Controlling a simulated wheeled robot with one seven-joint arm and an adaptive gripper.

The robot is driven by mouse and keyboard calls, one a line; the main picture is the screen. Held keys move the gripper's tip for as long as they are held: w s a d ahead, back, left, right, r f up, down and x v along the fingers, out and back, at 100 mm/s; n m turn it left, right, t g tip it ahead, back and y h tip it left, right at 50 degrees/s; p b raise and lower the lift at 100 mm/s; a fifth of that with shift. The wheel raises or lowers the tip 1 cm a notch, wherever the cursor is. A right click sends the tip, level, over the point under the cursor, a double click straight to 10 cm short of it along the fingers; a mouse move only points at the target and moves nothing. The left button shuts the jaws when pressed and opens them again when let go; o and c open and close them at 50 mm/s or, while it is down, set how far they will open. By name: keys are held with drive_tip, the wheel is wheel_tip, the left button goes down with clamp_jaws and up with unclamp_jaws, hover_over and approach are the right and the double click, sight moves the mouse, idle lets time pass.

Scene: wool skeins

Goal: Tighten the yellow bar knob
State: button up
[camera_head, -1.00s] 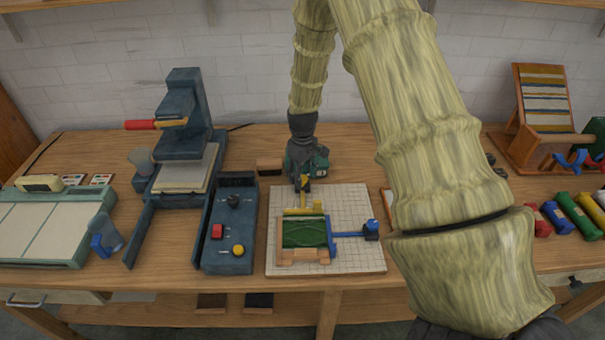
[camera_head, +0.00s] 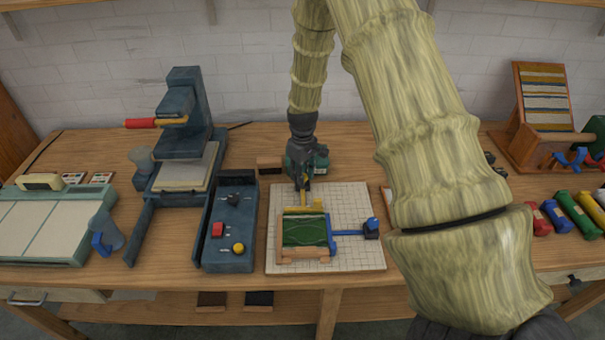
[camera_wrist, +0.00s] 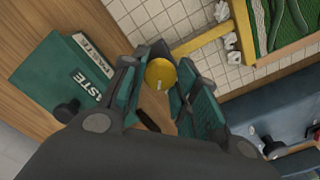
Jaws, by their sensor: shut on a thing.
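The yellow bar (camera_head: 304,210) lies along the back edge of the green panel (camera_head: 304,231) on the gridded white board (camera_head: 353,199). The yellow knob (camera_wrist: 161,73) is round and sits between my fingertips in the wrist view. My gripper (camera_wrist: 160,85) is shut on the yellow knob, with a teal-padded finger on each side. In the head view my gripper (camera_head: 303,180) points down at the back of the yellow bar and hides the knob. The yellow bar (camera_wrist: 200,41) runs from the knob to the green panel in the wrist view.
A blue bar with a dark blue knob (camera_head: 371,228) extends right of the panel. A control box (camera_head: 231,245) with red and yellow buttons stands left of the board. A green box marked PASTE (camera_wrist: 60,75) is beside my gripper.

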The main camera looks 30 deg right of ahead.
drive_tip(key=m, duration=0.5)
drive_tip(key=m+p, duration=0.1)
drive_tip(key=m, duration=0.4)
drive_tip(key=shift+m, duration=0.4)
drive_tip(key=m, duration=0.5)
drive_tip(key=shift+r+p, duration=0.1)
drive_tip(key=shift+p, duration=0.25)
drive_tip(key=m+p, duration=0.1)
drive_tip(key=m, duration=0.4)
drive_tip(key=shift+m, duration=0.5)
drive_tip(key=o, duration=1)
drive_tip(key=shift+o, duration=0.2)
wheel_tip(320, 180, up, 12)
